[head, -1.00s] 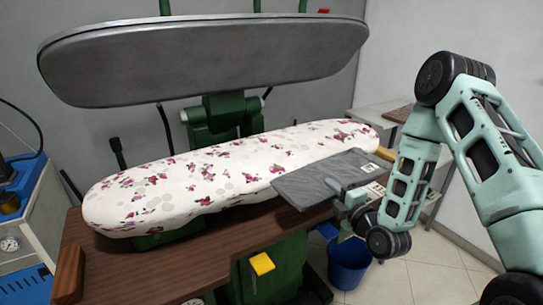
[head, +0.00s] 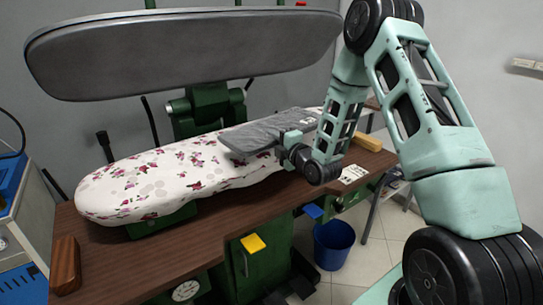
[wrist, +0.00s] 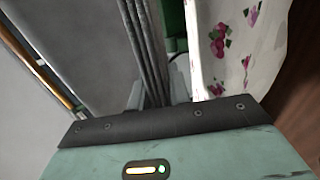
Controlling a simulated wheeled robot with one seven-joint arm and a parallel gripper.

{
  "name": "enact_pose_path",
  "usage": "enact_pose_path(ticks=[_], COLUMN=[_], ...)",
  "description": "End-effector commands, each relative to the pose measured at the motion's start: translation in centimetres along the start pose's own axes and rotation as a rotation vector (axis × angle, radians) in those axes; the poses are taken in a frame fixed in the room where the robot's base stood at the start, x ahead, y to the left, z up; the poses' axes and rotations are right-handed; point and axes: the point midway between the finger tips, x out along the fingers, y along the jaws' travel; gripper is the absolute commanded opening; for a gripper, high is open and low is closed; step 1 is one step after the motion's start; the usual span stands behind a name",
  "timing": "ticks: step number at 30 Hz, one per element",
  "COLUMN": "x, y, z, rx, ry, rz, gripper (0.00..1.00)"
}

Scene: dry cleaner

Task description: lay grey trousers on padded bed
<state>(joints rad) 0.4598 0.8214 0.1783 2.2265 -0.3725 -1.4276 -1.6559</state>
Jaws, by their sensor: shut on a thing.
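The grey trousers (head: 258,133) are a flat folded bundle. They are over the right part of the padded bed (head: 150,187), which has a white cover with pink flowers. My gripper (head: 285,145) is shut on the near edge of the trousers, at the front side of the bed. I cannot tell whether the trousers touch the cover or hang just above it. In the wrist view the folded grey layers (wrist: 148,50) stand between my fingers, with the flowered cover (wrist: 245,45) to their right. My arm hides the right end of the bed.
The raised grey press head (head: 185,55) hangs above and behind the bed. A blue bucket (head: 334,245) stands on the floor.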

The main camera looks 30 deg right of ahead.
Motion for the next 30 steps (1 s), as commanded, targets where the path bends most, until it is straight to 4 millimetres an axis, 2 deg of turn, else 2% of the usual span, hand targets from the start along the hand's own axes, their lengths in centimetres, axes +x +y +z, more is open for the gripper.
enact_pose_path(ticks=[18,30], x=[0.0,0.0], y=[-6.1,-6.7], z=[0.0,0.0], rx=[0.0,-0.002], ry=[0.0,0.0], rz=[0.003,0.005], gripper=[0.0,0.0])
